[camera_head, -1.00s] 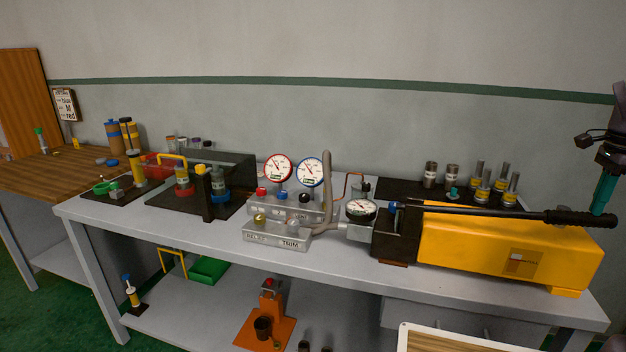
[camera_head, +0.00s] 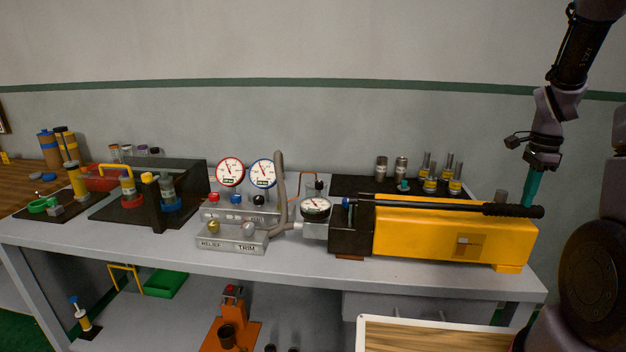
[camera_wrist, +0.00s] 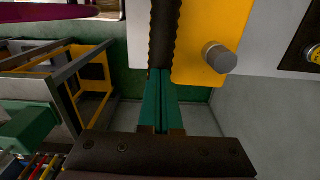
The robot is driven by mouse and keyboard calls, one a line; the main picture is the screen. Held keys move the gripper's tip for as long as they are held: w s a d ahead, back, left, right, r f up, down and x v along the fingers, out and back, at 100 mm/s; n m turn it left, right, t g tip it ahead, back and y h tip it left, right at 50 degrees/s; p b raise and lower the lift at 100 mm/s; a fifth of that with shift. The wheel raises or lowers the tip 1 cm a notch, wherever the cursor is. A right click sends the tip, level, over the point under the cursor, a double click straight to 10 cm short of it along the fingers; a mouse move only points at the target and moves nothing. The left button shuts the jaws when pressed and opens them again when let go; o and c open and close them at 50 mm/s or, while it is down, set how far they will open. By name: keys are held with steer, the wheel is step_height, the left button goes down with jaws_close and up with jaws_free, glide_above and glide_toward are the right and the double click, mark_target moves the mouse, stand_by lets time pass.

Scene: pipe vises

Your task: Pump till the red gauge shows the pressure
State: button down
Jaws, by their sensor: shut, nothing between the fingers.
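The red gauge (camera_head: 230,172) stands on the valve block, left of a blue gauge (camera_head: 262,173). Its needle is too small to read with certainty. The yellow hand pump (camera_head: 430,228) sits at the right of the bench, with its black lever (camera_head: 440,206) lying low along its top and a ribbed grip (camera_head: 515,211) at the right end. A third gauge (camera_head: 316,206) sits at the pump's left end. My gripper (camera_head: 530,202) points down at the grip. In the wrist view my teal fingers (camera_wrist: 160,82) are together, their tips right at the grip (camera_wrist: 164,40); contact is unclear.
The valve block carries RELIEF (camera_head: 213,227) and TRIM (camera_head: 248,230) knobs. A hose (camera_head: 279,185) rises behind it. Metal cylinders (camera_head: 428,178) stand on a dark tray behind the pump. Fittings crowd the bench's left side. A white-edged board (camera_head: 430,322) is in front.

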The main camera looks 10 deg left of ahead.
steer(key=shift+a+r, duration=0.2)
steer(key=shift+r, duration=1.55)
steer(key=shift+a+r, duration=0.2)
steer(key=shift+r, duration=1.5)
step_height(320, 180, up, 7)
steer(key=a, duration=0.2)
steer(key=shift+r, duration=0.1)
steer(key=s+a+r+n+t+y, duration=0.1)
steer(key=s+a+r+n+t, duration=0.3)
steer(key=s+a+r+n, duration=0.5)
steer(key=s+a+r+n+t, duration=0.1)
steer(key=s+a+n, duration=0.1)
steer(key=s, duration=0.3)
steer(key=s+a+n+t+y, duration=0.1)
steer(key=s+a+n+t, duration=0.1)
steer(key=s, duration=0.3)
steer(key=shift+s+a+r+n, duration=0.25)
steer(key=shift+s+r+n, duration=0.1)
steer(key=shift+n, duration=0.15)
